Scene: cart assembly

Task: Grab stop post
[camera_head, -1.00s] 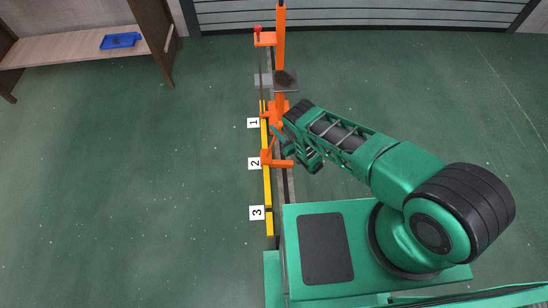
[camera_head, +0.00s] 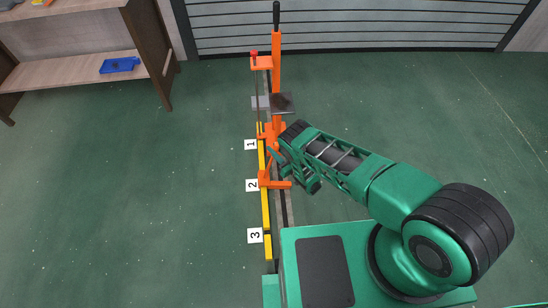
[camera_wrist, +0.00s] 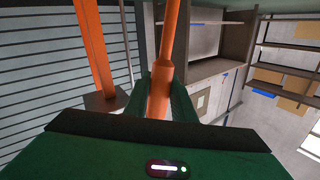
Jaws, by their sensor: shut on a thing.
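An orange post (camera_wrist: 160,90) rises between the two green fingers of my gripper (camera_wrist: 160,106) in the wrist view. The fingers are shut on it, one on each side; it widens towards its lower part. In the head view my gripper (camera_head: 277,158) is at the orange parts beside the yellow rail, between markers 1 and 2. An orange bracket (camera_head: 274,184) shows just below it there. The arm and hand partly hide the held post and its foot in the head view.
A second orange post (camera_head: 276,62) with a black top stands farther along the rail, by a dark plate (camera_head: 282,103). The yellow rail (camera_head: 266,210) has number markers on its left. A wooden shelf (camera_head: 85,72) holds a blue tray (camera_head: 119,65). The floor to the left is clear.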

